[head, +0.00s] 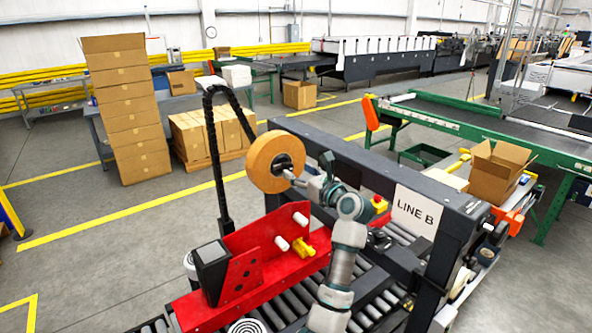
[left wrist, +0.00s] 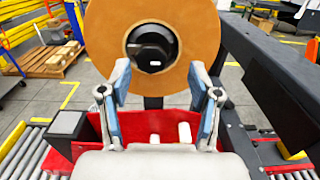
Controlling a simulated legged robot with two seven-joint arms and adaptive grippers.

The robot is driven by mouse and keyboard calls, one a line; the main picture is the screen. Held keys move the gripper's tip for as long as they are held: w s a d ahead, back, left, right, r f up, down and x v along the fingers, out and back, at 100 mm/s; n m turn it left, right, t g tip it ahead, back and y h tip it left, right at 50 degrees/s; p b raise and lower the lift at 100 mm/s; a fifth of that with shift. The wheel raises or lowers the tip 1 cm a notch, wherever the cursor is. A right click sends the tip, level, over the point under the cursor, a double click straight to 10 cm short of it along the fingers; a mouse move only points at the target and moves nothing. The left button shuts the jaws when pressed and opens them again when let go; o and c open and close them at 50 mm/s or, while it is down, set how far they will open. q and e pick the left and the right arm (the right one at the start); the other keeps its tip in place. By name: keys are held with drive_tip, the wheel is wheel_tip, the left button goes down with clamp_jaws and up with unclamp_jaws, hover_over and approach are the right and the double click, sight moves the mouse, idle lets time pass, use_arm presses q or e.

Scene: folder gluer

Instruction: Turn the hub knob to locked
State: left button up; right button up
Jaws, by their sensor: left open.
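The hub knob (left wrist: 150,48) is a black round knob with a small white mark low on its face. It sits in the middle of an upright tan tape roll (left wrist: 200,30). In the head view the tape roll (head: 262,165) stands above the red unit, and the knob (head: 283,162) is partly hidden by my gripper. My left gripper (left wrist: 160,82) is open, its two blue-grey fingers pointing at the knob, one to each side and lower in the picture. In the head view the left gripper (head: 292,176) is close to the knob; contact cannot be told. My right gripper is not in view.
A red machine body (head: 255,250) lies below the roll, over metal rollers. A dark frame beam with a LINE B sign (head: 413,211) runs along the right. A black post with a curved cable (head: 217,150) stands left of the roll. Stacked cartons (head: 130,115) are farther back.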

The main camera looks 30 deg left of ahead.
sight(290, 170)
use_arm(q)
drive_tip(key=shift+w+a, duration=0.15)
drive_tip(key=shift+a, duration=0.25)
drive_tip(key=shift+g, duration=0.3)
drive_tip(key=a, duration=0.2)
drive_tip(key=a+f, duration=0.1)
drive_tip(key=a, duration=0.1)
drive_tip(key=shift+a, duration=0.2)
drive_tip(key=c, duration=0.3)
drive_tip(key=shift+d, duration=0.25)
drive_tip(key=c, duration=0.4)
drive_tip(key=shift+w+d+r, duration=0.2)
drive_tip(key=shift+d, duration=0.6)
drive_tip(key=c, duration=0.4)
drive_tip(key=shift+s+a, duration=0.1)
